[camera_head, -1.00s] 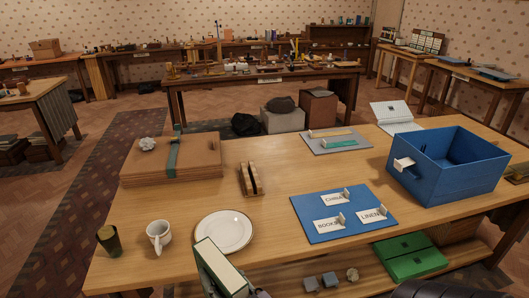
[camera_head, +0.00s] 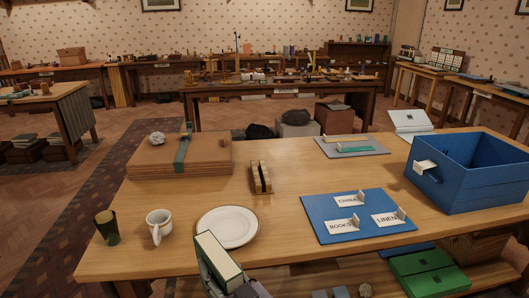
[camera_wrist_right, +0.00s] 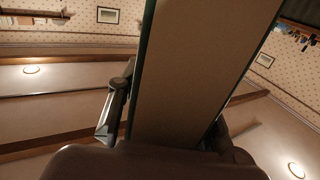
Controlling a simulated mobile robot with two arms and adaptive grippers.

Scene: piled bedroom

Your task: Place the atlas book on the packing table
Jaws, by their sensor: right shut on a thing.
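The atlas book (camera_head: 221,258), with a dark green cover and pale page edges, is held upright at the bottom of the head view. My right gripper (camera_head: 228,285) is shut on it; only part of the gripper shows there. In the right wrist view the book (camera_wrist_right: 200,75) stands between the two fingers of my right gripper (camera_wrist_right: 168,125). The packing table (camera_head: 285,215) is the wooden table in front of me. The book is at its near edge, in front of the plate; its height above the top is hard to tell. My left gripper is not in view.
On the table are a white plate (camera_head: 227,226), mug (camera_head: 159,225), dark green cup (camera_head: 106,228), strapped brown box (camera_head: 150,166), slotted wooden holder (camera_head: 260,177), blue labelled board (camera_head: 325,202) and blue crate (camera_head: 470,185). Bare wood lies between holder and board.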

